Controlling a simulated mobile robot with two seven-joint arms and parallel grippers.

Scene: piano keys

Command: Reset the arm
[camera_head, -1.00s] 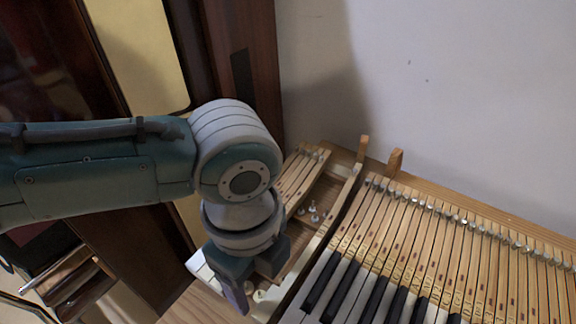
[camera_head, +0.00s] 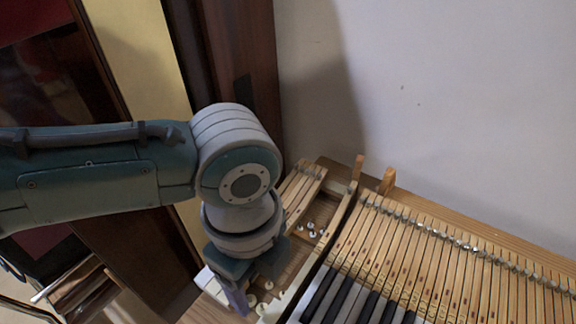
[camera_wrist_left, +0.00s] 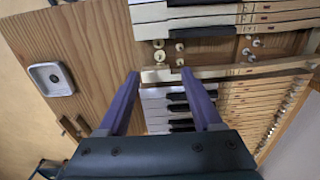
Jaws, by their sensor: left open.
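My left arm comes in from the left in the head view. My left gripper (camera_head: 242,300) hangs down at the left end of the keyboard, partly hidden by my wrist. In the left wrist view its two purple fingers (camera_wrist_left: 160,75) are spread apart, with nothing held between them. A single pale wooden key (camera_wrist_left: 158,75) shows between the fingertips; I cannot tell whether they touch it. The black and white piano keys (camera_head: 345,297) run to the lower right in the head view. My right gripper is not in view.
Wooden key levers with metal pins (camera_head: 430,255) fill the right side. Two small wooden uprights stand behind, one of them (camera_head: 387,181) near the white wall (camera_head: 450,90). A dark wooden panel (camera_head: 250,50) stands behind my arm. A square metal plate (camera_wrist_left: 51,79) is on the wood.

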